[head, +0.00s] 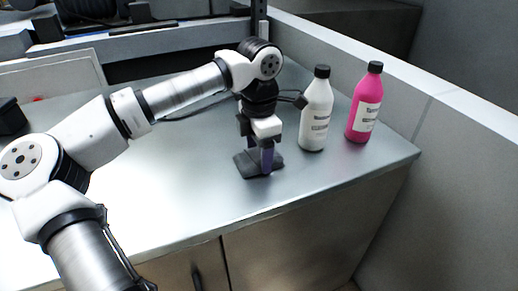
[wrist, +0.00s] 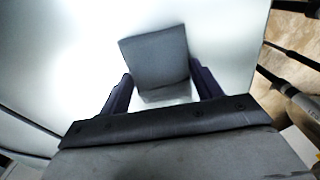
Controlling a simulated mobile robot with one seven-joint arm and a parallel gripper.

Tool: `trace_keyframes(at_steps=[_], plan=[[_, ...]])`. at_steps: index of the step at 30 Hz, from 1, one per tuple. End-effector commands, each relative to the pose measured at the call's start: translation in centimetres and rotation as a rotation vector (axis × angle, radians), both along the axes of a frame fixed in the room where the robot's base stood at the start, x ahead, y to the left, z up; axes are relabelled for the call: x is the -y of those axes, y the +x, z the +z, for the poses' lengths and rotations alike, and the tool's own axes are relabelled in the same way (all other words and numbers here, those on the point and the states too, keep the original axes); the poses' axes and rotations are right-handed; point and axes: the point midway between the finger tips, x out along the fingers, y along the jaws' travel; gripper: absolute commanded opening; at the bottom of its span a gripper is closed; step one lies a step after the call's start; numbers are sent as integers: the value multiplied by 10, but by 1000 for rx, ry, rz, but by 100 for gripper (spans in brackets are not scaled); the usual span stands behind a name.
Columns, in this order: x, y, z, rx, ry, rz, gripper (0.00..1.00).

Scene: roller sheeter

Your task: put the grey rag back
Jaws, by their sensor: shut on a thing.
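The grey rag (head: 244,164) is a small dark square on the metal counter, below my gripper and left of the two bottles. In the wrist view the rag (wrist: 155,55) lies between and beyond the two fingers, with a fold at its near side. My gripper (head: 262,163) points down with its purple fingers at the rag. In the wrist view my gripper (wrist: 160,77) has its fingers set wide on either side of the rag, shut on it. The fingers hide part of the rag in the head view.
A white bottle (head: 316,115) with a black cap stands close right of my gripper. A pink bottle (head: 364,108) stands further right, near the low wall (head: 400,88). The metal counter (head: 200,195) is clear in front and to the left, with its front edge close by.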

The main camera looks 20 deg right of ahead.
Motion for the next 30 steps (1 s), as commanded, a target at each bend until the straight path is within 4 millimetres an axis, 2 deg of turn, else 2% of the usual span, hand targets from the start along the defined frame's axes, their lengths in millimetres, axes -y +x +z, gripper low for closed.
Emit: trace_keyframes(at_steps=[10,11,15,25,28,30], plan=[[0,0,-4,1,0,0,40],[0,0,-3,1,0,0,67],[0,0,-3,1,0,0,85],[0,0,0,1,0,0,86],[0,1,7,3,0,1,86],[0,1,19,4,-1,1,86]])
